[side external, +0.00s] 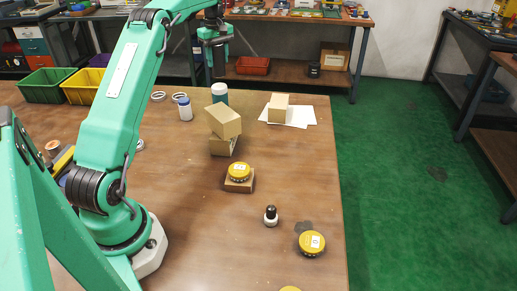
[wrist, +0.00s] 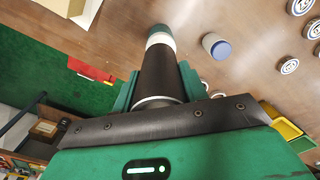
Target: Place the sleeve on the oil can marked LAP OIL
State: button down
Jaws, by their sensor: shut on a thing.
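My gripper (wrist: 155,88) is shut on a dark cylindrical sleeve (wrist: 160,72), with a pale ring at its near end in the wrist view. In the side view my gripper (side external: 215,40) is raised above the back of the table. A teal can with a white top (side external: 219,93) stands below it, behind the stacked boxes. In the wrist view the can (wrist: 160,33) shows just beyond the sleeve's far end; I cannot tell the gap. A white bottle with a blue cap (side external: 185,108) stands left of the can; it also shows in the wrist view (wrist: 216,46). No label is readable.
Stacked cardboard boxes (side external: 224,121) stand just in front of the can. Another box (side external: 278,107) is on white paper. Yellow tins (side external: 239,171) (side external: 312,242) and a small black-and-white item (side external: 271,216) are nearer. White rings (side external: 158,96) and bins (side external: 45,85) lie left.

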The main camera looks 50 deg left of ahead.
aim_at(218, 68)
jog(key=shift+a+f, duration=0.1)
jog(key=shift+a, duration=0.2)
jog(key=shift+f, duration=2)
jog(key=c, duration=0.8)
grip_release()
jog(key=shift+f, duration=0.2)
jog(key=shift+o, duration=0.2)
jog(key=shift+r, duration=0.1)
